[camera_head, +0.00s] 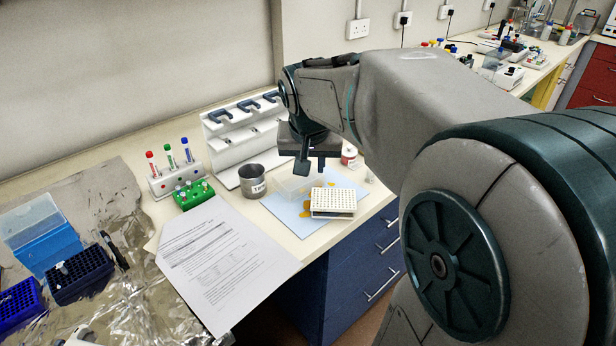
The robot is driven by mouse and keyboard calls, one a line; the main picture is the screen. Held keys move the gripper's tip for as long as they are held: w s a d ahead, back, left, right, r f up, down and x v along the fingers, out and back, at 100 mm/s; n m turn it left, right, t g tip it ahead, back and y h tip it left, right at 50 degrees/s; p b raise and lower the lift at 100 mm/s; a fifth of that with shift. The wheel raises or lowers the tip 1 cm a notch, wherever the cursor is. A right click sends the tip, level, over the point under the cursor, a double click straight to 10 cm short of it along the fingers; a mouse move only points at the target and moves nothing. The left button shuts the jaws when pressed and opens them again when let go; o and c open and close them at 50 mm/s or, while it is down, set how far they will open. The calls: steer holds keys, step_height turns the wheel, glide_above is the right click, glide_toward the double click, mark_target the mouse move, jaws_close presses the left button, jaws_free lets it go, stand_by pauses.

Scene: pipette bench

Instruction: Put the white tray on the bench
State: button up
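A white tray (333,201) with a grid of small holes rests on a pale blue mat (286,219) near the front edge of the bench. It is the only thing in view that looks like the white tray. My gripper (312,167) points down above the back part of the mat, behind the tray in the picture and apart from it. Its two dark fingers are spread, with nothing visible between them. A clear box (291,188) sits on the mat just left of the tray, below the left finger.
A metal cup (252,181) stands left of the mat, with a white pipette stand (232,138) behind it. A tube rack (177,180), a green rack (193,195) and printed paper (222,256) lie further left. A small red-and-white pot (349,155) stands behind the mat.

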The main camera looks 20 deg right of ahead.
steer(key=s+a+f+n+y, duration=0.1)
steer(key=s+a+f+n, duration=0.1)
steer(key=s, duration=0.5)
steer(key=s+a+f+n+g, duration=0.1)
steer(key=s+a+f, duration=0.3)
steer(key=s, duration=0.4)
steer(key=shift+s+a+f+n+y, duration=0.3)
steer(key=shift+a+f+n+y, duration=0.1)
steer(key=shift+f+n, duration=0.5)
